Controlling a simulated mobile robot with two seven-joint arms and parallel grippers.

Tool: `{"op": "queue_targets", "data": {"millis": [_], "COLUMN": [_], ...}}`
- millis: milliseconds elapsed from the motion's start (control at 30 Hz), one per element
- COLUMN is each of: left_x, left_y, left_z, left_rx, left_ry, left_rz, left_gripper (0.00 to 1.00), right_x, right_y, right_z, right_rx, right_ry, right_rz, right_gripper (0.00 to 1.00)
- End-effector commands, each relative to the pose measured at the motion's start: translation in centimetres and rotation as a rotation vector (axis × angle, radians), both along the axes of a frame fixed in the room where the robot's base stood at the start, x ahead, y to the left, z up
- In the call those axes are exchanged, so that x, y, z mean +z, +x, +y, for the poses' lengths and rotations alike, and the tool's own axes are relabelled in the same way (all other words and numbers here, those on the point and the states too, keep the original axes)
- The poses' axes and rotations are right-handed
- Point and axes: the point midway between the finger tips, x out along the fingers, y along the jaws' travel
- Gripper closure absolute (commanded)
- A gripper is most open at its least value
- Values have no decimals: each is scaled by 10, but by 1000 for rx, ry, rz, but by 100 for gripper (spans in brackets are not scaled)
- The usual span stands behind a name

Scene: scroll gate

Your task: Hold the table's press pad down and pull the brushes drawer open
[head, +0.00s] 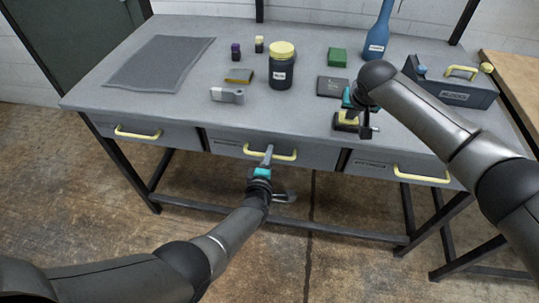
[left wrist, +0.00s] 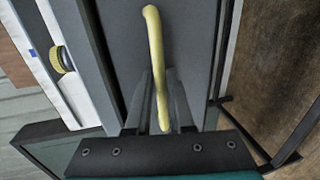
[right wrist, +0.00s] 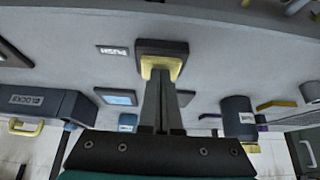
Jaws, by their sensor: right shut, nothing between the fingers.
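The table (head: 190,90) has three drawers with yellow handles; their labels are too small to read. My left gripper (head: 268,155) is at the middle drawer's handle (head: 285,156). In the left wrist view the yellow handle (left wrist: 153,40) runs between its fingers (left wrist: 160,100), which are close on both sides. The middle drawer (head: 228,144) looks flush with its neighbours. My right gripper (right wrist: 162,82) is shut and empty, pointing down at the yellow press pad (right wrist: 150,64) in its dark frame. Its fingertips appear to rest on the pad. The pad also shows in the head view (head: 348,117).
The floor before the middle drawer is clear apart from my left arm.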

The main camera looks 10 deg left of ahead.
Motion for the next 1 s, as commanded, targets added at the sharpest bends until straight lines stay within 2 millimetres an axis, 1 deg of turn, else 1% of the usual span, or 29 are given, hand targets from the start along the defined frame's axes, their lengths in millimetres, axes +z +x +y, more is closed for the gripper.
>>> {"op": "queue_targets", "data": {"millis": [33, 167, 1000], "left_x": [0, 0, 0], "left_y": [0, 0, 0], "left_z": [0, 0, 0], "left_rx": [0, 0, 0], "left_ry": [0, 0, 0], "left_rz": [0, 0, -1], "left_gripper": [86, 100, 100], "right_x": [-5, -5, -5], "right_y": [-3, -3, -3], "right_z": [-1, -1, -1], "right_rx": [-1, -1, -1], "right_ry": [-3, -3, -3], "right_rz": [12, 12, 11], "right_gripper": [100, 100, 100]}}
